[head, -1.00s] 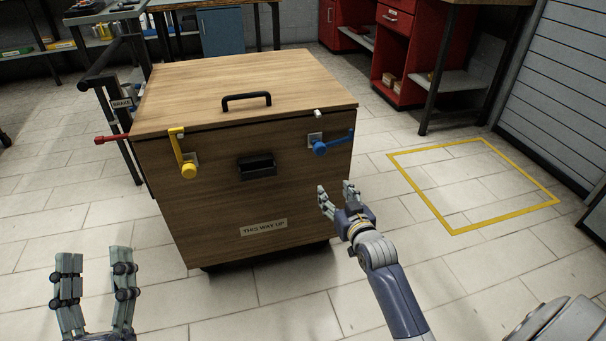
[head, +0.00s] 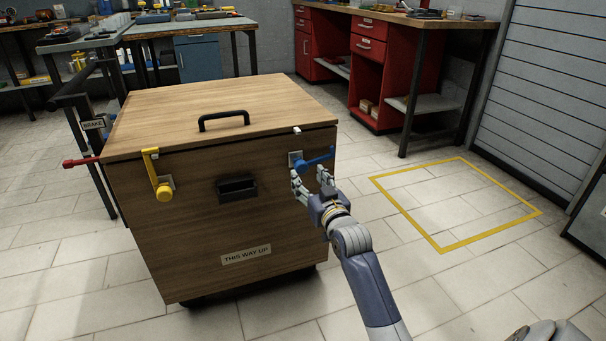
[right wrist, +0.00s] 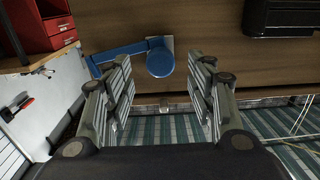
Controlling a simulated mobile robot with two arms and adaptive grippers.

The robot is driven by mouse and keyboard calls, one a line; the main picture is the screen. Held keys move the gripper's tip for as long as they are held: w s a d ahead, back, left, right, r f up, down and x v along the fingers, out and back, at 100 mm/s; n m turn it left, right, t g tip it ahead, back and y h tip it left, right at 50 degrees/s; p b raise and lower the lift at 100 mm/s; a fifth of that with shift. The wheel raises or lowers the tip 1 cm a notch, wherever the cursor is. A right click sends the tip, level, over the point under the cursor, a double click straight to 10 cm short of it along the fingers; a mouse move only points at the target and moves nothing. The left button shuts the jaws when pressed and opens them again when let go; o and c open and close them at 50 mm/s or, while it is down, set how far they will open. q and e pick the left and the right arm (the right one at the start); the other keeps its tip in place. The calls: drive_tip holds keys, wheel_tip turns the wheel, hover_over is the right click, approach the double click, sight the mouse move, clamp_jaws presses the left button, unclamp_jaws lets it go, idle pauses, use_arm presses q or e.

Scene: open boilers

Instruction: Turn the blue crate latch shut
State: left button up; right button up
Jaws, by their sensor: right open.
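My right gripper (head: 312,178) is open just in front of and below the latch. In the right wrist view the blue latch's round hub (right wrist: 160,62) appears between and beyond the open fingers (right wrist: 161,90), with its handle reaching left. I cannot see contact. My left gripper is out of view.
A yellow latch (head: 163,190) stands upright at the front left of the crate. A red handle (head: 80,162) sticks out at the left near a BRAKE label (head: 93,124). A yellow floor square (head: 440,248) lies on open floor at right.

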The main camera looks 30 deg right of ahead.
sight(303, 170)
drive_tip(key=shift+b+x, duration=0.65)
drive_tip(key=shift+x, duration=1.8)
clamp_jaws()
